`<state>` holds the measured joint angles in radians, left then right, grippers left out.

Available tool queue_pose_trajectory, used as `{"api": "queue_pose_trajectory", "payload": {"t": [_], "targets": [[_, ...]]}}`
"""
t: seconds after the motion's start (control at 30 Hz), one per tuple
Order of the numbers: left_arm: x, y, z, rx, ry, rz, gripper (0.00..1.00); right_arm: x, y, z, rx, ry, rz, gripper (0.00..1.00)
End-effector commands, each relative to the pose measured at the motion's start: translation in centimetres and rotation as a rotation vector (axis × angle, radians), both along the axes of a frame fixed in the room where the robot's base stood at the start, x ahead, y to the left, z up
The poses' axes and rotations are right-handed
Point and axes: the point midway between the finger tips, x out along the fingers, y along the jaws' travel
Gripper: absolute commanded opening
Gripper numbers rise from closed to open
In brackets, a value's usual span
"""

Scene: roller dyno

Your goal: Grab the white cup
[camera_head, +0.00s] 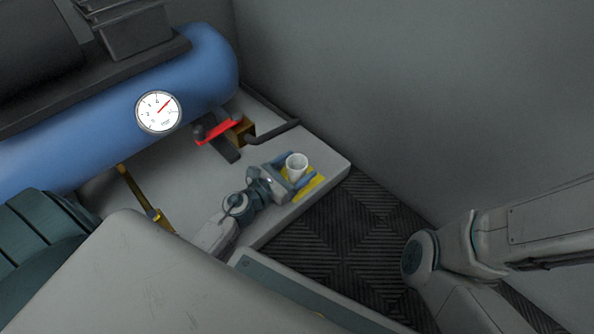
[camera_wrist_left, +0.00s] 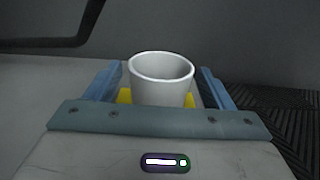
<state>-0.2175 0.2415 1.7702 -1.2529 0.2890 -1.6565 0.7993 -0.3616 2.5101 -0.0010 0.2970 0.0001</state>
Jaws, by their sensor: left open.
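The white cup (camera_head: 296,166) stands upright on a yellow patch (camera_head: 314,184) near the right end of a pale ledge, in the head view. My left gripper (camera_head: 293,172) is open, with its blue fingers on either side of the cup. In the left wrist view the cup (camera_wrist_left: 161,80) sits between the two spread fingers of the left gripper (camera_wrist_left: 162,85), with a gap visible on each side. The cup's lower front is hidden behind the gripper's front bar. My right arm shows at the right of the head view, but its gripper is out of view.
The pale ledge (camera_head: 335,158) ends just right of the cup, above a dark ribbed floor (camera_head: 360,225). A blue tank (camera_head: 205,70) with a gauge (camera_head: 159,111) stands behind at left. A red valve handle (camera_head: 219,132) and a dark pipe (camera_head: 275,131) lie behind the gripper. A grey wall rises behind.

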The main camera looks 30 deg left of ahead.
Motion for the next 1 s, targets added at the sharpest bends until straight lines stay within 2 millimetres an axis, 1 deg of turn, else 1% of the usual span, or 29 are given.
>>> {"api": "queue_pose_trajectory", "payload": {"t": [0.03, 0.13, 0.23, 0.43, 0.57, 0.6, 0.67, 1.0], "targets": [[0.8, -0.2, 0.1, -0.002, -0.002, 0.001, 0.75, 0.0, 0.0, 0.0, 0.000, 0.000, 0.000, 0.00], [1.8, -0.6, 0.0, 0.000, -0.001, 0.000, 0.75, 0.0, 0.0, -0.1, 0.001, 0.000, 0.000, 0.00], [2.2, -0.7, 0.0, -0.001, 0.001, 0.000, 0.75, 0.0, 0.0, -0.1, 0.001, 0.000, 0.000, 0.00], [2.2, -0.7, 0.0, -0.001, 0.001, 0.000, 0.75, 0.0, 0.0, -0.1, 0.001, 0.000, 0.000, 0.00], [2.1, -0.7, 0.0, 0.000, 0.001, 0.000, 0.50, 0.0, 0.0, -0.1, 0.001, 0.000, 0.000, 0.00], [2.1, -0.7, 0.0, 0.000, 0.001, 0.000, 0.42, 0.0, 0.0, -0.1, 0.001, 0.000, 0.000, 0.00], [2.1, -0.7, 0.0, 0.000, 0.001, 0.000, 0.30, 0.0, 0.0, -0.1, 0.001, 0.000, 0.000, 0.00], [2.1, -0.7, 0.2, 0.000, 0.001, 0.000, 0.29, 0.0, 0.0, 0.1, 0.001, 0.000, 0.000, 0.00]]}}
